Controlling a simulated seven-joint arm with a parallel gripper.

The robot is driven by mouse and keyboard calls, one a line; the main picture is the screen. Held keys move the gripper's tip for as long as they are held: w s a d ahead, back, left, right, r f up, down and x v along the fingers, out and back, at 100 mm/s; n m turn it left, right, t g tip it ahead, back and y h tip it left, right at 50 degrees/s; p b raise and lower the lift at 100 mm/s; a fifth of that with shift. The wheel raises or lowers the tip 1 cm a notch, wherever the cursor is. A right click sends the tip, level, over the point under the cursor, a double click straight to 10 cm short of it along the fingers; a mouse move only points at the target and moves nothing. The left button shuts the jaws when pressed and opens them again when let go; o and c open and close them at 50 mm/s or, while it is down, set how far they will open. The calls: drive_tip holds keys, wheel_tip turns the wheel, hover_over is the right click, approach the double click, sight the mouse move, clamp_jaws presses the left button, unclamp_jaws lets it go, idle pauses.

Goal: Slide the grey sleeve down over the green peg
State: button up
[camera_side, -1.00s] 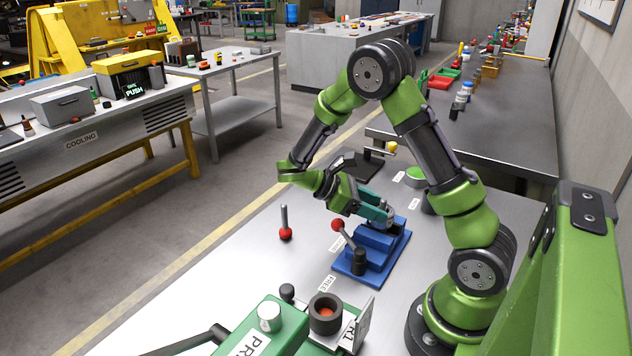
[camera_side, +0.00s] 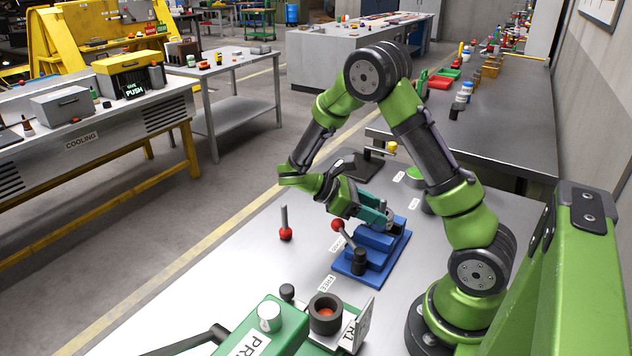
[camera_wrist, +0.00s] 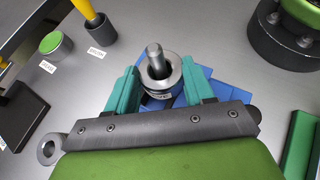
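The grey sleeve (camera_wrist: 174,84) is a short metal ring, upright between the teal fingers of my gripper (camera_wrist: 160,78) in the wrist view. Both fingers appear to touch its sides. A grey metal pin (camera_wrist: 154,56) stands up through its hole. In the side view my gripper (camera_side: 378,213) is low over the blue fixture (camera_side: 352,266), and the sleeve is mostly hidden there. No tall green peg shows clearly. A low green-topped round piece (camera_wrist: 54,43) stands apart on the table; it also shows in the side view (camera_side: 413,173), partly behind my arm.
A lever with a red knob (camera_side: 337,225) rises from the blue fixture. A red-based pin (camera_side: 286,234) stands on the table to the left. A dark cup with a yellow handle (camera_wrist: 96,20) is near the green-topped piece. Green machinery (camera_side: 262,318) fills the front.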

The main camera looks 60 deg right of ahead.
drive_tip(key=o, duration=0.5)
drive_tip(key=shift+c, duration=0.2)
drive_tip(key=v, duration=1.6)
drive_tip(key=s+a+r+m+t+y, duration=0.8)
drive_tip(key=s+a+m+t, duration=0.2)
drive_tip(key=t, duration=0.7)
drive_tip(key=shift+s+a+r+m+y, duration=0.3)
drive_tip(key=shift+s+a+r+y, duration=0.15)
drive_tip(key=shift+s, duration=0.65)
drive_tip(key=shift+f, duration=0.1)
